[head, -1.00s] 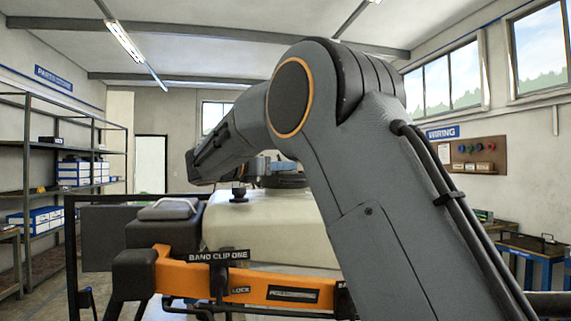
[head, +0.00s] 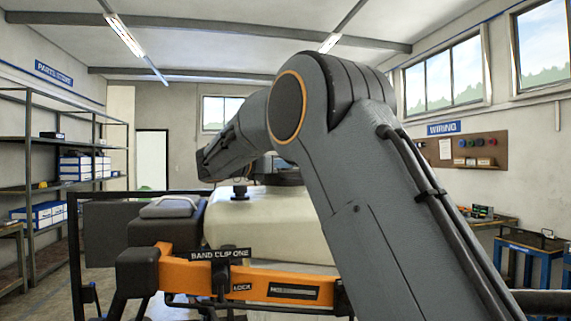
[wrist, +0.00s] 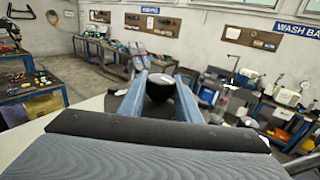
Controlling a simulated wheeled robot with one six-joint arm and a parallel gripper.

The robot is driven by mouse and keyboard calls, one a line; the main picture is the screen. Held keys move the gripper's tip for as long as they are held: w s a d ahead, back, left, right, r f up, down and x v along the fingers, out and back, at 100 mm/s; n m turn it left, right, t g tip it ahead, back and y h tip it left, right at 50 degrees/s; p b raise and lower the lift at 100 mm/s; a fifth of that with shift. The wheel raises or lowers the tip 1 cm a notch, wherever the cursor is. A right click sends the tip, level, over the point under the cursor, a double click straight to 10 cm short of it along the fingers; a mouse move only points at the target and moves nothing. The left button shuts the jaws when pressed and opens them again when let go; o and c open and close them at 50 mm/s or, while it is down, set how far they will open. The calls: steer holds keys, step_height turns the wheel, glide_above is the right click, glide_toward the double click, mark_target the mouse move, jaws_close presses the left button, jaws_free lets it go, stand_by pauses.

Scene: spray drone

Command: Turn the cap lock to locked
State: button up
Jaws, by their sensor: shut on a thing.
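A drone with a pale tank (head: 270,225) stands in front of me in the head view. A small black knob (head: 240,193) stands upright on top of the tank, and a dark cap-like part (head: 280,178) lies behind it, partly covered by my arm. In the wrist view, my gripper's blue-grey fingers (wrist: 160,88) are shut on a dark rounded part (wrist: 160,86), seemingly the cap lock. Its lower side and the exact contact are hidden. No lock marking on it can be read. My gripper is mostly hidden by my forearm in the head view.
A dark box (head: 165,232) sits left of the tank. Shelves (head: 60,170) stand at the left wall. Workbenches (wrist: 110,50) line the wall in the wrist view.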

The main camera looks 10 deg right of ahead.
steer(key=shift+r+m+g+h+p, duration=0.2)
steer(key=shift+m+g+h+p, duration=0.6)
steer(key=shift+m+g+p, duration=0.55)
steer(key=shift+g, duration=0.45)
steer(key=shift+f, duration=0.1)
steer(key=o, duration=1.1)
steer(key=shift+c, duration=0.2)
steer(key=shift+f, duration=0.1)
steer(key=b+v, duration=0.2)
steer(key=v, duration=0.4)
steer(key=shift+a+f+b, duration=0.1)
steer(key=shift+a+b, duration=0.25)
steer(key=shift+s+a, duration=0.3)
steer(key=shift+a, duration=0.25)
